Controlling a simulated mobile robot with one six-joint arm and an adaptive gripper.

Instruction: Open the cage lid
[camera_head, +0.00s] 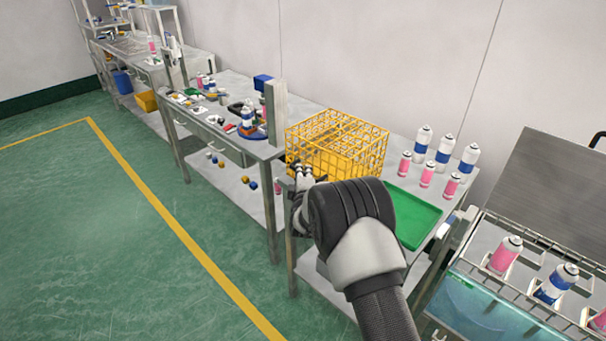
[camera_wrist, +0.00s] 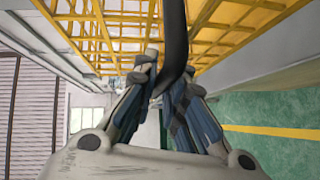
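The yellow wire cage (camera_head: 340,147) stands on the steel table, and its lid (camera_head: 338,128) looks level and closed on top. My gripper (camera_head: 303,172) is at the cage's near left side, partly hidden by my wrist. In the wrist view the yellow grid (camera_wrist: 112,32) fills the upper part. A dark curved handle (camera_wrist: 174,42) comes down between my two fingers (camera_wrist: 168,78). The fingers are close together and look shut on this handle. Its join to the lid is out of view.
A green tray (camera_head: 412,216) lies right of the cage, under my arm's right side. Several pink and blue cans (camera_head: 445,148) stand behind it. A grey post (camera_head: 276,112) rises left of the cage. A water bath (camera_head: 500,308) with cans is at right.

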